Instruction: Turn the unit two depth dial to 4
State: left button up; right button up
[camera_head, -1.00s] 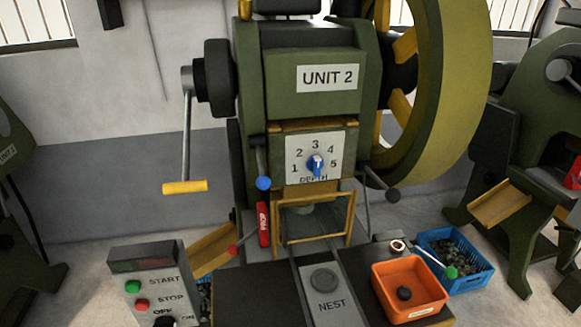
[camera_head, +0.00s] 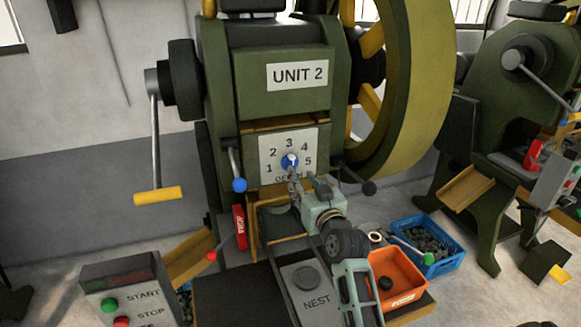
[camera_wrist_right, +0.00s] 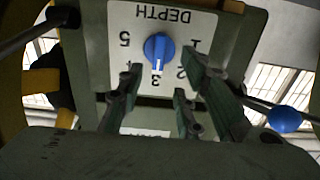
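The blue depth dial (camera_head: 290,161) sits on the white numbered plate (camera_head: 268,160) of the green UNIT 2 press (camera_head: 230,95). In the right wrist view the picture is upside down, and the dial (camera_wrist_right: 158,46) shows its white mark at 3. My right gripper (camera_head: 296,180) is just below and in front of the dial in the head view, hiding part of the DEPTH label. In the wrist view its fingers (camera_wrist_right: 160,82) are spread apart with nothing between them. The dial lies beyond the fingertips, between their lines; contact is not seen. My left gripper is not in view.
A blue-knobbed lever (camera_head: 239,185) hangs left of the plate, and a black-knobbed lever (camera_head: 369,187) is on its right. An orange bin (camera_head: 410,270) and a blue crate (camera_head: 455,262) stand right. A START/STOP box (camera_head: 125,282) stands at lower left.

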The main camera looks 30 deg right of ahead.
aim_at(293, 165)
jog(key=p+x, duration=0.1)
jog(key=x, duration=0.6)
jog(key=shift+w+d+r, duration=0.1)
jog(key=shift+w+d, duration=0.1)
jog(key=shift+w, duration=0.1)
grip_shut()
